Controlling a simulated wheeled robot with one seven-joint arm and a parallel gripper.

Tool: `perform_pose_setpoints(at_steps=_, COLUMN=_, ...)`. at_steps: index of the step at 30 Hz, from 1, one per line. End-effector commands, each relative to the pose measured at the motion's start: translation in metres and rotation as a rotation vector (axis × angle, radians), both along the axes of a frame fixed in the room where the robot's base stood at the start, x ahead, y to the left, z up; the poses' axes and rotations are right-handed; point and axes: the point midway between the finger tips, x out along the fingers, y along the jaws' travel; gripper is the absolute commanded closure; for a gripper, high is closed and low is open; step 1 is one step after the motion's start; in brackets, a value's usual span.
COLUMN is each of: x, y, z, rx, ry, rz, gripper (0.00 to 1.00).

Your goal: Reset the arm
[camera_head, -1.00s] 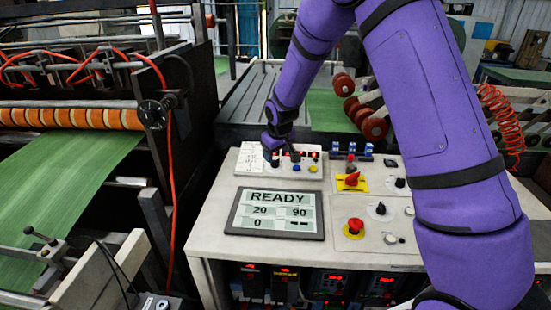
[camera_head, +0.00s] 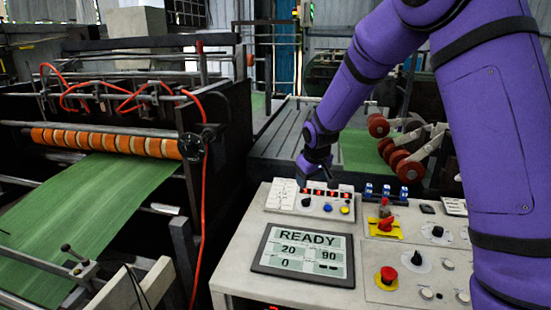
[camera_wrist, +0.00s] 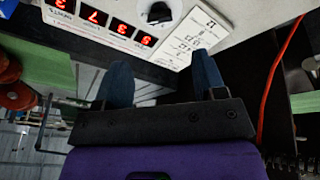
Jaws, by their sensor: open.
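My purple arm reaches in from the right in the head view. My gripper (camera_head: 318,182) is small there, close over the back of a sloped control box with red digits and knobs (camera_head: 312,200). In the wrist view, my gripper (camera_wrist: 163,68) shows two dark blue fingers spread apart with nothing between them. The box's red digits (camera_wrist: 105,24), a black knob (camera_wrist: 159,13) and a printed label sheet (camera_wrist: 192,38) lie beyond the fingertips. Whether a finger touches the box cannot be told.
The white console (camera_head: 235,270) carries a READY screen (camera_head: 304,255), a red mushroom button (camera_head: 387,275) and a red switch on yellow (camera_head: 385,226). A machine with green sheet (camera_head: 85,210) stands left, with a red hose (camera_head: 204,230). Red rollers (camera_head: 405,165) stand behind the console.

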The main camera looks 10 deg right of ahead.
Motion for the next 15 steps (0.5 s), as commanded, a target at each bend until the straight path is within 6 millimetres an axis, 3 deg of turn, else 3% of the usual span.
perform_pose_setpoints(at_steps=5, x=-0.015, y=-0.007, z=0.027, rx=0.012, ry=-0.01, rz=-0.023, gripper=0.36)
perform_pose_setpoints(at_steps=15, x=-0.088, y=-0.031, z=0.113, rx=0.055, ry=-0.032, rz=-0.109, gripper=0.36)
